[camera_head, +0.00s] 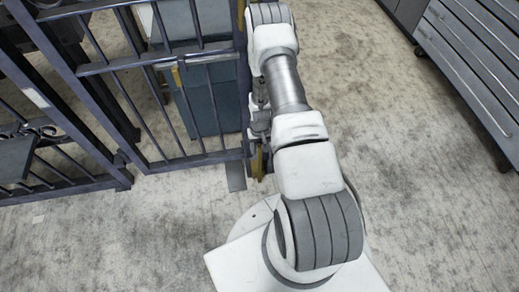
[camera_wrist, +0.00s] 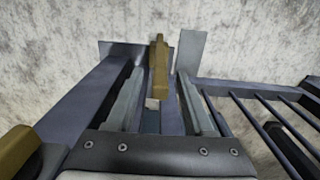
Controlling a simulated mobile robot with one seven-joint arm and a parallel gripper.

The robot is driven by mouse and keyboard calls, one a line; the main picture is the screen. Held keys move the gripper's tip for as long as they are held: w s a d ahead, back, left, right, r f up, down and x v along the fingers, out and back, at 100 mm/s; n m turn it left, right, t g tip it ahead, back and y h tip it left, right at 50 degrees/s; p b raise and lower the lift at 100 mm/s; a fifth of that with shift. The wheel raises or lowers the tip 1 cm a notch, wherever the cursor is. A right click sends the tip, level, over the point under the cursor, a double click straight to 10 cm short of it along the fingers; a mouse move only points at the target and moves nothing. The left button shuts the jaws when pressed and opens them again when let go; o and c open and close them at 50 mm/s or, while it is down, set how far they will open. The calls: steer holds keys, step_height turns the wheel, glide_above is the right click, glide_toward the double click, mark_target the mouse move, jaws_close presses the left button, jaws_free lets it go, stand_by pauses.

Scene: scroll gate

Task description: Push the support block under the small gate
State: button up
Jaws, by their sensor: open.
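A dark blue barred gate panel (camera_head: 203,157) stands at the upper left in the head view, and its bars (camera_wrist: 262,117) show at the right in the wrist view. A brownish-yellow piece (camera_head: 257,163) is at the panel's lower right corner. In the wrist view a similar yellow piece (camera_wrist: 158,67) stands between and beyond my fingers. I cannot tell whether it is the support block. My gripper (camera_wrist: 159,80) is open, a finger on each side of that piece; contact is unclear. In the head view my arm mostly hides it.
A grey flat plate (camera_head: 235,176) lies by the panel's lower corner. A gate part with scrollwork (camera_head: 30,135) is at the left. A bluish-grey box (camera_head: 205,98) stands behind the bars. A drawer cabinet (camera_head: 475,65) is at the right. The floor between is clear.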

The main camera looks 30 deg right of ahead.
steer(key=shift+c, duration=0.3)
jaws_close()
stand_by(1.2)
